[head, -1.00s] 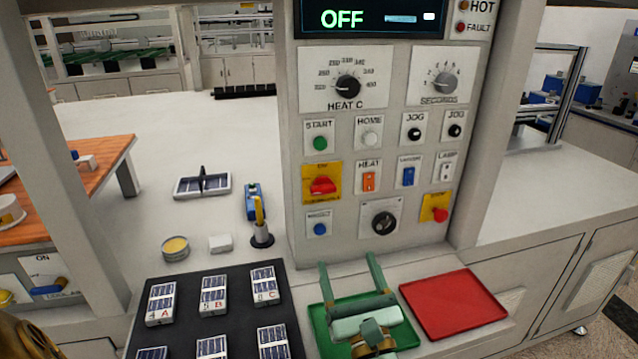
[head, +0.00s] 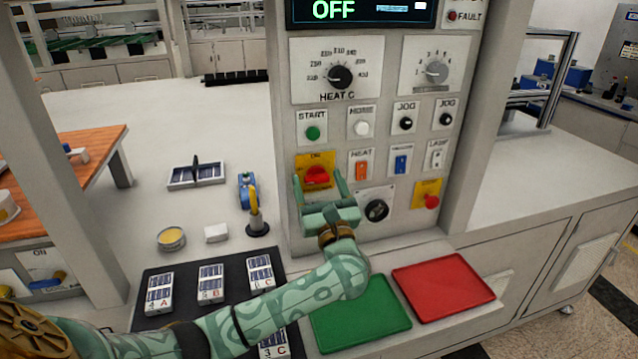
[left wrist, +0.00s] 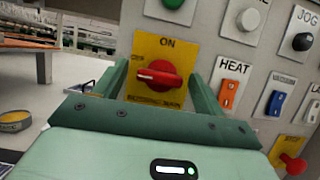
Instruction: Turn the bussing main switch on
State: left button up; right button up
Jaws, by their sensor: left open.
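The bussing main switch is a red rotary knob (head: 317,176) on a yellow plate on the grey control panel. In the left wrist view the red knob (left wrist: 158,75) lies with its handle near horizontal, its pale-marked end pointing left toward OFF; ON is printed above it. My left gripper (head: 318,182) is open, its two green fingers pointing at the panel on either side of the knob. In the left wrist view the knob sits between the open fingers (left wrist: 165,90); I cannot tell whether they touch it. The display (head: 362,12) reads OFF. My right gripper is not in view.
The orange heat switch (head: 361,168) is close right of the gripper, with a blue switch (head: 400,162) beyond. A keyed dial (head: 376,210) is below right. A green tray (head: 385,325) and a red tray (head: 445,288) lie below the panel. Cells sit on a black mat (head: 190,285).

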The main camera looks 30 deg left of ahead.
pick_arm(q)
jog(key=c, duration=1)
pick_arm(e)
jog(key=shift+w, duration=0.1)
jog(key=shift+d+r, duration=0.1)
